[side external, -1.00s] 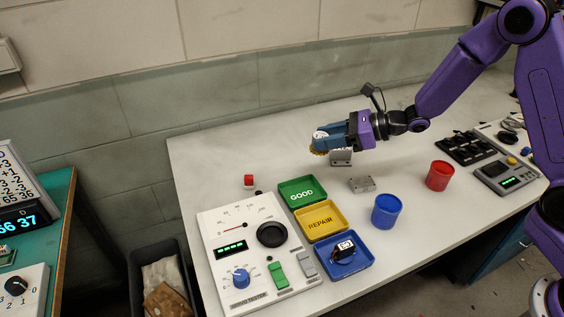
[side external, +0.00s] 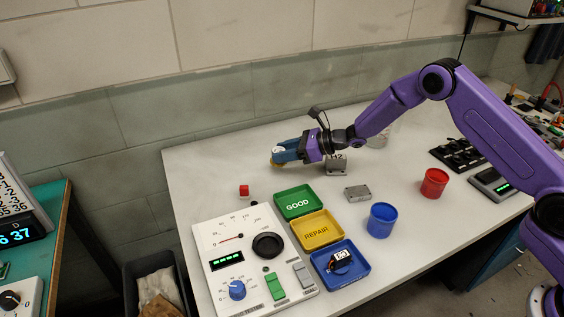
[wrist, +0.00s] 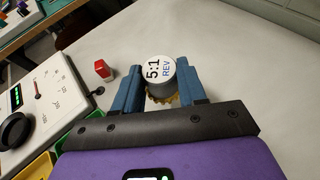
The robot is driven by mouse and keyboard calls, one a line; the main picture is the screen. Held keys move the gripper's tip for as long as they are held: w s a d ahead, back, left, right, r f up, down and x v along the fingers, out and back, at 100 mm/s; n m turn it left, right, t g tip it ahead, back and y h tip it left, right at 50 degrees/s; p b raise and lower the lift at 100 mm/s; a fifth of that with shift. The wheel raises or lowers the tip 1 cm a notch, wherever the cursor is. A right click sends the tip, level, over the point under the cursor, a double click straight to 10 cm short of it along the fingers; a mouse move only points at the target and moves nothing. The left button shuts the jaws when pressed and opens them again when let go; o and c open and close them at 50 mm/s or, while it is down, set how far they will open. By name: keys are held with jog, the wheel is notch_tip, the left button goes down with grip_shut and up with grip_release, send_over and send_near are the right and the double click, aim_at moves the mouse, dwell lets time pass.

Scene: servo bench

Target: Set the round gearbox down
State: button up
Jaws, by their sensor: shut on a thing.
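The round gearbox (wrist: 159,70) is a short cylinder with a white top marked "5:1 REV" and a brass-coloured toothed rim below. My gripper (wrist: 158,86) is shut on it, with one blue finger on each side. In the side view my gripper (side external: 280,153) holds the gearbox (side external: 277,161) over the back left part of the white bench, behind the green tray. The fingers hide most of it there. I cannot tell whether its underside touches the bench.
A red block (side external: 244,190) lies in front of the gripper. Nearby are the green GOOD tray (side external: 277,211), yellow REPAIR tray (side external: 299,233), blue tray (side external: 320,261), grey blocks (side external: 357,193), and servo tester (side external: 208,243). The bench behind and left is clear.

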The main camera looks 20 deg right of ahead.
jog(key=shift+w+a+f, duration=0.2)
jog(key=shift+w+f, duration=0.3)
jog(key=shift+f, duration=1.65)
jog(key=shift+f, duration=0.1)
jog(key=o, duration=1.1)
jog(key=shift+d, duration=0.1)
jog(key=v, duration=1.2)
